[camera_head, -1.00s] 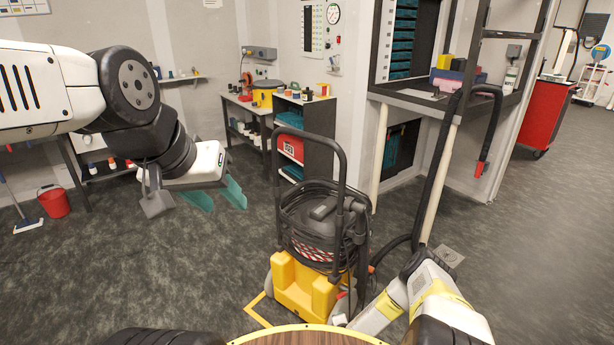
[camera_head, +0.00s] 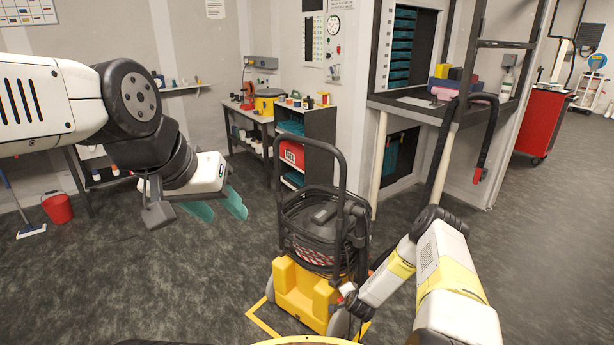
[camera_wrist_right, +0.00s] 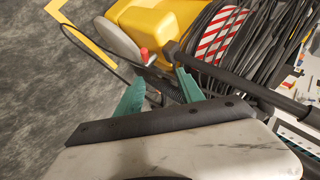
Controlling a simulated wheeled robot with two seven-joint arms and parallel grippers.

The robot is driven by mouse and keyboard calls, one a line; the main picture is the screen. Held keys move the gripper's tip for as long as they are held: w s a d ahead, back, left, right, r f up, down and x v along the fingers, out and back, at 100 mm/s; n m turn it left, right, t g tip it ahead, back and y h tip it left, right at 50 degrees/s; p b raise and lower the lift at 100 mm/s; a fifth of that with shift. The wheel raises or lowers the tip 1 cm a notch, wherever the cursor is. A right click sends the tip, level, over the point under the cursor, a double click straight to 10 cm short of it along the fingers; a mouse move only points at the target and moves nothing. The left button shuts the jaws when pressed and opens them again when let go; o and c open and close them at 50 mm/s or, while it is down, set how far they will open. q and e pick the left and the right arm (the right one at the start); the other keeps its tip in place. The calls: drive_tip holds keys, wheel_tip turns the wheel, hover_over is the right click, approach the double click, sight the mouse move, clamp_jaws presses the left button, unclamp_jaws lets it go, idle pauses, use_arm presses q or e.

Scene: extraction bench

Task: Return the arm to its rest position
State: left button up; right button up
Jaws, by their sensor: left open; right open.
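My left gripper (camera_head: 220,207) hangs open and empty over the floor at the left of the head view, its two teal fingers apart. My right arm reaches down at the lower right beside the yellow cable-reel cart (camera_head: 298,290). In the right wrist view my right gripper (camera_wrist_right: 160,92) has its teal fingers apart. A thin dark part with a red tip (camera_wrist_right: 144,54) shows beyond and between the fingers; I cannot tell whether they touch it. The cart's yellow body (camera_wrist_right: 158,22) and wound black cable (camera_wrist_right: 235,50) are close by.
The cart's tall black handle (camera_head: 338,180) stands between my arms. A bench (camera_head: 405,100) with a hanging black hose (camera_head: 491,140) stands behind my right arm. A red bucket (camera_head: 57,208) is at the far left. Floor left of the cart is clear.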

drive_tip(key=w+r+n+y, duration=0.1)
drive_tip(key=w+r+n, duration=0.15)
drive_tip(key=r, duration=0.95)
drive_tip(key=w+r+n, duration=0.2)
drive_tip(key=w+r, duration=0.2)
drive_tip(key=r, duration=0.7)
drive_tip(key=s+r+n+g, duration=0.1)
drive_tip(key=s+r+n, duration=0.3)
drive_tip(key=r, duration=1.4)
drive_tip(key=s+r+n+g, duration=0.1)
drive_tip(key=s+r+n, duration=0.1)
drive_tip(key=s+r, duration=1.4)
drive_tip(key=s+r+n, duration=0.1)
drive_tip(key=s+r, duration=0.1)
drive_tip(key=s, duration=0.8)
drive_tip(key=s+r+n+g, duration=0.1)
drive_tip(key=s+r, duration=0.2)
drive_tip(key=s, duration=0.8)
drive_tip(key=shift+a+r+y, duration=0.35)
drive_tip(key=shift+a+y, duration=0.05)
drive_tip(key=shift+a, duration=0.05)
